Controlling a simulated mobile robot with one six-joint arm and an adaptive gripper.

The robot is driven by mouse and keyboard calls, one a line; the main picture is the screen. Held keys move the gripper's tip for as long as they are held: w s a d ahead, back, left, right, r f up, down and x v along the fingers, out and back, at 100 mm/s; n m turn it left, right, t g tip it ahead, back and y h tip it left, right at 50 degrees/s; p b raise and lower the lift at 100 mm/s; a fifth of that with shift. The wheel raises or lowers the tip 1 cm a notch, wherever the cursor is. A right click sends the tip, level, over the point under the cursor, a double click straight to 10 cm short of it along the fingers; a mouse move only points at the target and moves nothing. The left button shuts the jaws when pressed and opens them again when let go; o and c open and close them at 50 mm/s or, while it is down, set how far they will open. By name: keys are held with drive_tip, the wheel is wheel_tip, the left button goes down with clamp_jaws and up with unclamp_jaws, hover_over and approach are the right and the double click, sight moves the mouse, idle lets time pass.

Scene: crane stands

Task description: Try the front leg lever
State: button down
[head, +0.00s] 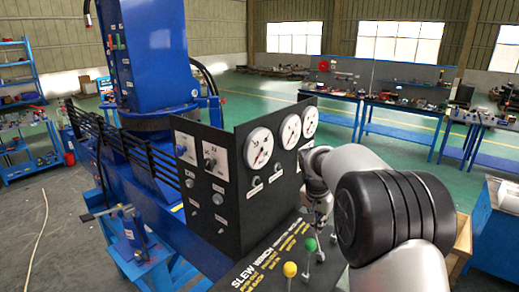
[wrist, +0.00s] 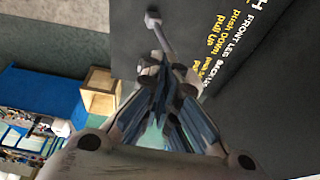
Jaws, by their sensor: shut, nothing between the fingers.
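The control panel (head: 268,262) has a sloping black top with lever labels; SLEW and WINCH are readable in the head view. FRONT LEG, with "push DOWN" and "pull UP", is readable on the panel (wrist: 255,75) in the wrist view. My gripper (head: 318,215) is over the panel's far right part, beyond the green knob. In the wrist view my gripper (wrist: 160,75) is shut, its fingertips close to a grey lever rod (wrist: 162,38). The lever's upper end is hidden by the fingers. I cannot tell whether they touch.
A yellow-knobbed lever (head: 290,269) and a green-knobbed lever (head: 309,244) stand nearer on the panel. An upright gauge board (head: 235,205) rises behind them. A wooden box (wrist: 100,90) and blue bench (wrist: 45,92) lie beyond the panel's edge.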

drive_tip(key=shift+w+r, duration=0.1)
drive_tip(key=s+d+b, duration=0.3)
drive_tip(key=s+d, duration=0.2)
wheel_tip(320, 180, up, 10)
drive_tip(key=p, duration=0.8)
drive_tip(key=shift+w, duration=0.2)
drive_tip(key=shift+d, duration=0.1)
drive_tip(key=s+a+f+n+t+y+b, duration=0.1)
drive_tip(key=s+a+f+n+b, duration=0.15)
drive_tip(key=s+b, duration=0.45)
drive_tip(key=s+a+f+n+b, duration=0.15)
drive_tip(key=s+a+b, duration=0.35)
drive_tip(key=s, duration=0.5)
drive_tip(key=s+a+f+n+t+y+b, duration=0.1)
drive_tip(key=s+a+f+n+b, duration=0.2)
drive_tip(key=s+f+b, duration=0.8)
drive_tip(key=s+f+n, duration=0.1)
drive_tip(key=s+f, duration=0.3)
drive_tip(key=s, duration=0.3)
drive_tip(key=shift+s+a+f, duration=0.15)
drive_tip(key=shift+a+f, duration=0.05)
drive_tip(key=shift+f, duration=0.2)
drive_tip(key=c, duration=2.3)
unclamp_jaws()
